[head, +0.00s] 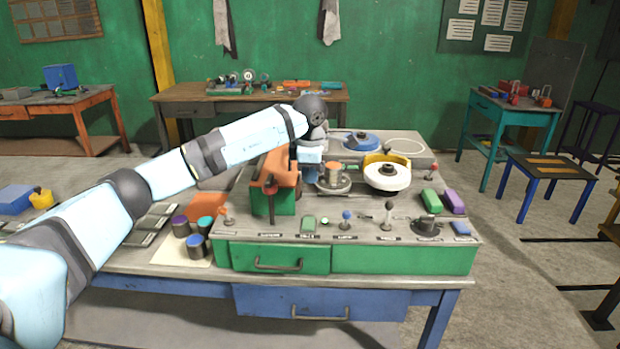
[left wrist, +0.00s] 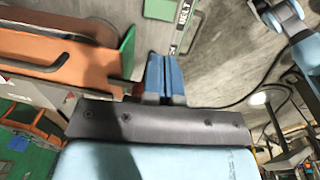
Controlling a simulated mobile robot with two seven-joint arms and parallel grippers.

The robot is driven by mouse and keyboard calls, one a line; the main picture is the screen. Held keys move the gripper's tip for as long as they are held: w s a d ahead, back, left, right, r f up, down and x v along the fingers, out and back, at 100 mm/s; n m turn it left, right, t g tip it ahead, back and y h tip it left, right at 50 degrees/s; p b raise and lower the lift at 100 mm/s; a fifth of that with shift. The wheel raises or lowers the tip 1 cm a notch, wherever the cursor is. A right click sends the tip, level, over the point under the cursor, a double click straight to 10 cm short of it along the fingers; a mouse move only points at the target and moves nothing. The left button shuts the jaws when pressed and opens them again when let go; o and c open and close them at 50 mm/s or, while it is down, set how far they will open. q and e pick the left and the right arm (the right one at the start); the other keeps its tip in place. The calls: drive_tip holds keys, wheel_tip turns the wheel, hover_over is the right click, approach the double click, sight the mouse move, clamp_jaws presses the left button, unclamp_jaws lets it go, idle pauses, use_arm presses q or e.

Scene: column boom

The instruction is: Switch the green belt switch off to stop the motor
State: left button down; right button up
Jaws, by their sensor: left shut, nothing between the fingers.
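The green switch (head: 308,223) is a small pale green block on the front strip of the bench-top console, with a label below it. In the left wrist view a pale green block (left wrist: 160,8) is cut off by the top edge, beside a label that reads BELT. My left gripper (head: 312,172) is behind and above the front strip, beside the orange machine part, apart from the switch. Its blue fingers (left wrist: 166,72) are shut and empty. Whether the switch is on or off cannot be told. My right gripper is not in view.
An orange part on a green base (head: 286,200) stands close to the left of my gripper. A white wheel (head: 387,176) is to the right. Small levers, one blue-topped (head: 346,216), line the front strip. Several dark cans (head: 196,245) stand at the left.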

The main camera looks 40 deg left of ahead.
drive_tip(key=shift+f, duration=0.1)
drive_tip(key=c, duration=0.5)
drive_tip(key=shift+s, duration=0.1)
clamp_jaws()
use_arm(q)
drive_tip(key=s+d+f+g+h, duration=0.1)
drive_tip(key=s+d+f+h, duration=0.25)
drive_tip(key=d+f, duration=0.45)
drive_tip(key=s+d+f+h, duration=0.2)
drive_tip(key=d+f+h, duration=0.25)
drive_tip(key=d, duration=0.65)
drive_tip(key=s+d+f+n+t+h, duration=0.1)
drive_tip(key=s+d+n+t+h, duration=0.1)
drive_tip(key=s+d+n+h, duration=0.4)
drive_tip(key=s+d+f+n+t+h, duration=0.1)
drive_tip(key=s+d+n+h, duration=0.2)
drive_tip(key=d+h, duration=0.35)
drive_tip(key=s+a+f+n+t+y, duration=0.3)
drive_tip(key=s+f+n+y, duration=0.5)
drive_tip(key=n, duration=0.9)
drive_tip(key=s+a+f+n+t+y, duration=0.4)
drive_tip(key=s+f+n+y, duration=0.4)
drive_tip(key=s+f+n, duration=0.5)
drive_tip(key=a+f+n, duration=0.1)
drive_tip(key=n, duration=0.4)
drive_tip(key=shift+n+t, duration=0.3)
drive_tip(key=shift+a+y, duration=0.1)
drive_tip(key=shift+y, duration=0.15)
